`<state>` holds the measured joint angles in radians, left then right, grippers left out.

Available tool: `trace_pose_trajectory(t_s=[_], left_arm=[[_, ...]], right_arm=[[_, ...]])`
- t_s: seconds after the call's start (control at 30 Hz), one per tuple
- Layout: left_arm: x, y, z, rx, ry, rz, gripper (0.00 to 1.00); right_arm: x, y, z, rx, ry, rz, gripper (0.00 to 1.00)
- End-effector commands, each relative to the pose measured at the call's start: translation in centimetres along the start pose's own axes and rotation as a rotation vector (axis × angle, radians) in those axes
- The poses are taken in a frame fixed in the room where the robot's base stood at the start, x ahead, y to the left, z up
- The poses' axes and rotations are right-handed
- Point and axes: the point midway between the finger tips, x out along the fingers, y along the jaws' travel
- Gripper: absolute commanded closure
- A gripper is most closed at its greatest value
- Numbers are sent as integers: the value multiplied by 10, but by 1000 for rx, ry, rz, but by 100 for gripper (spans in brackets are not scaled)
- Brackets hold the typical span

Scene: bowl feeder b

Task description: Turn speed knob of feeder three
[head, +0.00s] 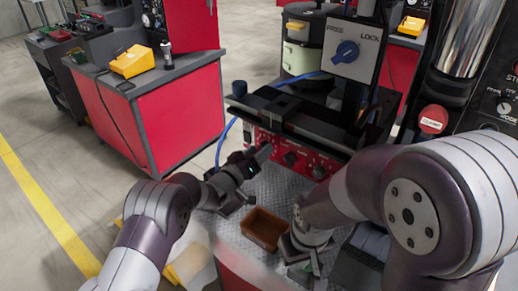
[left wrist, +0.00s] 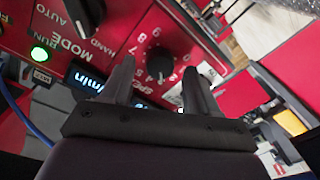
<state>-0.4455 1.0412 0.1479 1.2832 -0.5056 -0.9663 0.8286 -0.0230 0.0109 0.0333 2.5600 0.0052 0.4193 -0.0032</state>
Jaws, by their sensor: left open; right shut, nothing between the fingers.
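The red control panel (head: 268,143) is on the front of the machine in the head view. In the left wrist view the black speed knob (left wrist: 160,62) sits on this panel, ringed by white digits, with part of the word SPEED beside it. My left gripper (left wrist: 158,66) is open, its two fingers on either side of the speed knob in the picture; whether they touch it I cannot tell. In the head view my left gripper (head: 252,160) is close to the panel. My right gripper (head: 307,268) is shut and low over the metal plate. No feeder number is readable.
Left of the speed knob are the mode knob (left wrist: 80,14), a lit green run lamp (left wrist: 39,53) and a blue-lit display (left wrist: 88,79). A brown tray (head: 263,228) lies on the metal plate (head: 285,190). A LOCK switch box (head: 348,50) stands above.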

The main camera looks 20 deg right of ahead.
Motion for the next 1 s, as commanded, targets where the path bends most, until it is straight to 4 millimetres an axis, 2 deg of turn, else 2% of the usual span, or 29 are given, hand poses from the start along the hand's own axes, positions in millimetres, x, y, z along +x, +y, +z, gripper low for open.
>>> trace_pose_trajectory(t_s=[0.13, 0.37, 0.4, 0.47, 0.5, 0.57, 0.77, 1.0], left_arm=[[10, 0, 0, 1, 0, -1, 40], [11, 0, 0, 1, 0, -1, 40], [11, 0, 0, 1, 0, -1, 47], [11, 0, 0, 1, 0, -1, 66], [11, 0, 0, 1, 0, -1, 79], [11, 0, 0, 1, 0, -2, 96], [11, -1, 1, 9, 0, -2, 96], [11, -2, 4, 102, 6, 2, 96]], right_arm=[[-1, 0, 0, 0, 0, 0, 100], [-1, 0, 0, 0, 0, 0, 100], [-1, 0, 0, 0, 0, 0, 100], [-1, 0, 0, 0, 0, 0, 100], [-1, 0, 0, 0, 0, 0, 100], [-1, 0, 0, 0, 0, 0, 100], [1, 0, 0, 0, 0, 0, 100], [18, 0, 2, 0, 0, 0, 100]])
